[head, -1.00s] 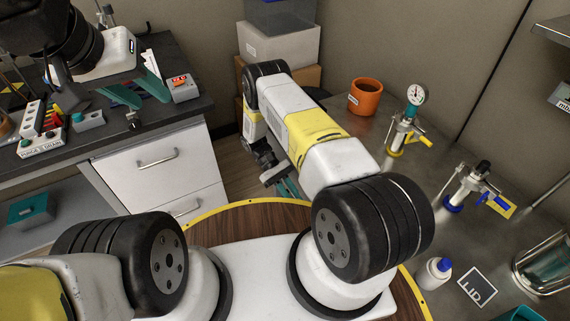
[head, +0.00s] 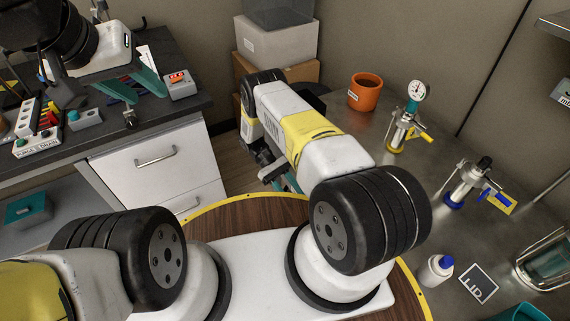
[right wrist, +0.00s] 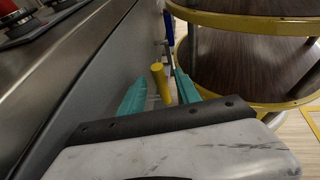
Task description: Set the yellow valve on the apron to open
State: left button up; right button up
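The yellow valve handle (right wrist: 160,82) shows in the right wrist view, sticking out beside the grey metal apron (right wrist: 95,75). My right gripper (right wrist: 159,77) is open, with one teal finger on each side of the yellow handle. Gaps seem to show between handle and fingers; contact cannot be told. A blue handle (right wrist: 169,28) is farther along the apron. In the head view the valve is not visible, and my right gripper is mostly hidden behind its own arm. My left gripper (head: 150,97) is open and empty over the dark counter at the upper left.
A grey box with a red switch (head: 180,84) stands close to the left gripper. A switch box (head: 37,145) sits on the same counter. An orange pot (head: 365,92) and a gauge fitting (head: 405,122) stand on the right bench. A yellow-rimmed round shelf (right wrist: 240,24) is right of the right gripper.

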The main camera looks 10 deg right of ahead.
jog(key=v, duration=0.7)
jog(key=shift+w+a, duration=0.2)
jog(key=shift+w, duration=0.15)
jog(key=shift+r, duration=0.1)
dwell(0.4)
